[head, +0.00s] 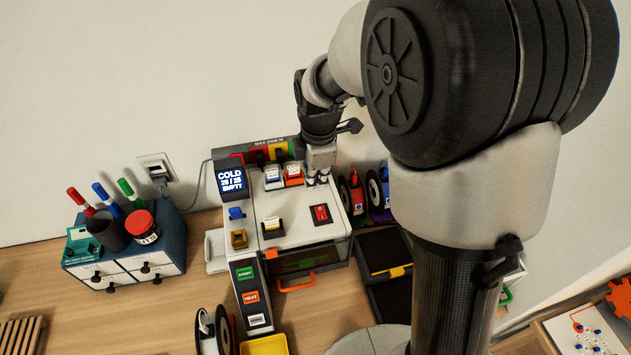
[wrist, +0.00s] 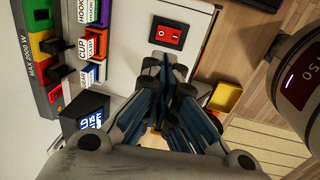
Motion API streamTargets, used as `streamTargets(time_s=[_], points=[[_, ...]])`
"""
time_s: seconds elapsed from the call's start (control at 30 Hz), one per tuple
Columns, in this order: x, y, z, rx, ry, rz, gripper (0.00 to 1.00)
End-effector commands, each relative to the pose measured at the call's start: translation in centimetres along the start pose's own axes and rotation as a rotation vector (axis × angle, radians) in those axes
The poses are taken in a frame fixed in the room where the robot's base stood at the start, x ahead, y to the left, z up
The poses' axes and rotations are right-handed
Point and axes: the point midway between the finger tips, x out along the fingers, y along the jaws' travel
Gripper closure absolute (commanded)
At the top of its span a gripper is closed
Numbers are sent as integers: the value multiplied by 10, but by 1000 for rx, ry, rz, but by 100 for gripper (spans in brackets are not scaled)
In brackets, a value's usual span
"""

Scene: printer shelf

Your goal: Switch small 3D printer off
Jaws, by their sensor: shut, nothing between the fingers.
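The small 3D printer (head: 295,215) is a white box on the wooden table in the head view. Its red rocker switch (head: 320,213) sits on the top panel, near the right edge. In the wrist view the switch (wrist: 169,36) lies just beyond my fingertips, with white marks on it. My gripper (head: 318,181) is shut and empty above the back right of the printer top, behind the switch. In the wrist view my gripper (wrist: 168,66) appears apart from the switch, though the exact gap is unclear. The printer's screen (head: 231,178) reads COLD, 25 / 25, EMPTY.
Labelled cartridges (head: 283,175) stand at the printer's back, close to my gripper. A power strip (head: 262,150) lies behind them. Filament spools (head: 357,192) stand at the right. Green START (head: 245,273) and orange HEAT (head: 251,297) buttons are in front. A drawer box (head: 125,255) stands at the left.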

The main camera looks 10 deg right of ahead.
Motion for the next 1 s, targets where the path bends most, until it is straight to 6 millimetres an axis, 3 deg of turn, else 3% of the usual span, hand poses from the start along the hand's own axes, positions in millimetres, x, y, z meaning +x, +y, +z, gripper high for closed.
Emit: streamTargets(time_s=[0.3, 0.5, 0.7, 1.0], points=[[71, -2, 0, 1, 0, -6, 100], [101, -1, 0, 1, 0, -3, 100], [114, 0, 0, 1, 0, -1, 100], [115, 0, 0, 1, 0, 0, 100]])
